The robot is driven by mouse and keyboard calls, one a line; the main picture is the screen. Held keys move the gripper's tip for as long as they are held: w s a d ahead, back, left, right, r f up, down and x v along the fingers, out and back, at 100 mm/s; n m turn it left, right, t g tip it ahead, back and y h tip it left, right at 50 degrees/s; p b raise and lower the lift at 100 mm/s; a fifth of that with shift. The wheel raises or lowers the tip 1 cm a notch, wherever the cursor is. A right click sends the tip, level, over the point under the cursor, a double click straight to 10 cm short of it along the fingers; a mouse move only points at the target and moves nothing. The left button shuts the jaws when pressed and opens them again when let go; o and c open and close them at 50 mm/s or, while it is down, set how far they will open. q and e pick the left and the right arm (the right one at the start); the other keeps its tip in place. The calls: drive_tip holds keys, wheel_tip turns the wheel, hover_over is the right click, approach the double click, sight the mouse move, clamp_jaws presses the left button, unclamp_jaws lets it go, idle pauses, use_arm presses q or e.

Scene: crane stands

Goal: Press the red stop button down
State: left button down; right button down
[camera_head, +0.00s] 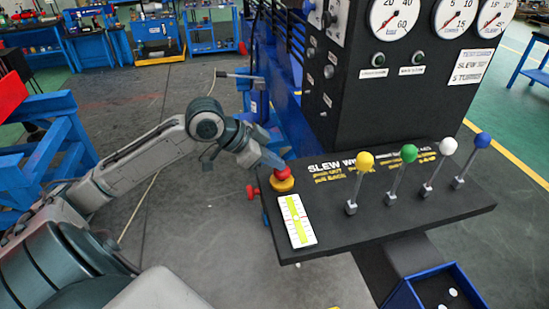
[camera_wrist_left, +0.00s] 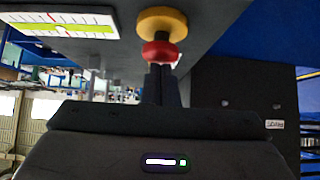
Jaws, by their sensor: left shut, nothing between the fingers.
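The red stop button (camera_head: 281,173) sits on a yellow base (camera_head: 282,184) at the left corner of the black console shelf (camera_head: 400,228). My left gripper (camera_head: 276,162) is shut and empty, with its tips at the top of the button. In the left wrist view the closed fingers (camera_wrist_left: 163,70) reach the red button (camera_wrist_left: 160,52), with the yellow base (camera_wrist_left: 162,22) beyond it. They look in contact, but I cannot tell whether the button is pressed down. My right gripper is not in view.
Levers with yellow (camera_head: 365,161), green (camera_head: 408,153), white (camera_head: 447,146) and blue (camera_head: 482,139) knobs stand to the right. A white and green scale card (camera_head: 297,221) lies in front of the button. A red knob (camera_head: 253,191) sticks out at the shelf's left side. Gauges (camera_head: 394,17) are above.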

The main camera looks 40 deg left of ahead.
use_arm(q)
drive_tip(key=shift+f, duration=0.65)
drive_tip(key=shift+s, duration=0.1)
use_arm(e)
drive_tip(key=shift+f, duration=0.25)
use_arm(q)
drive_tip(key=shift+r, duration=0.1)
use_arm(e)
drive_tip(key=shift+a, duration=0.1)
